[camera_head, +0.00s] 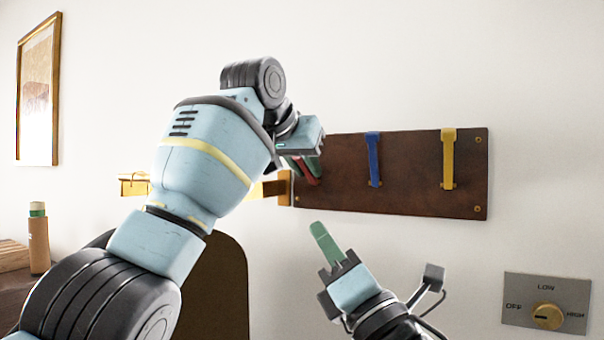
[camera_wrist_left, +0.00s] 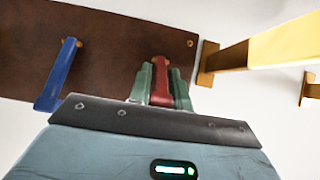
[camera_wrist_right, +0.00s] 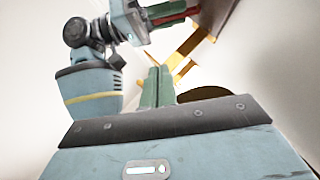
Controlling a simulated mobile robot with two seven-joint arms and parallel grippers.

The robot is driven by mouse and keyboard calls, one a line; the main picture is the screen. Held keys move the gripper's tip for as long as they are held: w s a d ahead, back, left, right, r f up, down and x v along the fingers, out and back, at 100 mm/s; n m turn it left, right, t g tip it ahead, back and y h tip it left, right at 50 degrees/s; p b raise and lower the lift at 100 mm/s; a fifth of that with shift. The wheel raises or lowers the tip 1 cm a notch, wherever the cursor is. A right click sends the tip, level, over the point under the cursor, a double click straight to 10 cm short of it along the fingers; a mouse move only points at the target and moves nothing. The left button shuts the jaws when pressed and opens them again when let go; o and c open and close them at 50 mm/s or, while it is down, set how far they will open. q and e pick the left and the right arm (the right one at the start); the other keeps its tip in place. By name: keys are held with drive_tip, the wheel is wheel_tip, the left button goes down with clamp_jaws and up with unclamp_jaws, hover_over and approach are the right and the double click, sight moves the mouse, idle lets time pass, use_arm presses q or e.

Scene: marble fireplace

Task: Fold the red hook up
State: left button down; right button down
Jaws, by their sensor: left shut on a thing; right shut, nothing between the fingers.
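The brown board (camera_head: 410,185) is on the white wall and carries a red hook (camera_head: 308,172), a blue hook (camera_head: 374,160) and a yellow hook (camera_head: 448,160). My left gripper (camera_head: 311,165) is at the board's left end, partly covering the red hook. In the left wrist view the red hook (camera_wrist_left: 161,82) stands between my left gripper's green fingers (camera_wrist_left: 160,90), which are shut on it. How far the hook is folded is hard to tell. My right gripper (camera_head: 321,235) is below the board, shut and empty, and its fingers touch each other in the right wrist view (camera_wrist_right: 157,86).
A grey dial panel (camera_head: 570,287) is on the wall at lower right. A wooden bracket (camera_head: 276,188) is left of the board, partly behind my left arm. A bottle (camera_head: 38,240) and a framed picture (camera_head: 38,90) are at far left. The wall below the board is clear.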

drive_tip(key=d+r+x, duration=0.1)
drive_tip(key=d+x, duration=0.1)
drive_tip(key=x, duration=1)
drive_tip(key=shift+w+r, duration=0.35)
drive_tip(key=shift+r, duration=0.2)
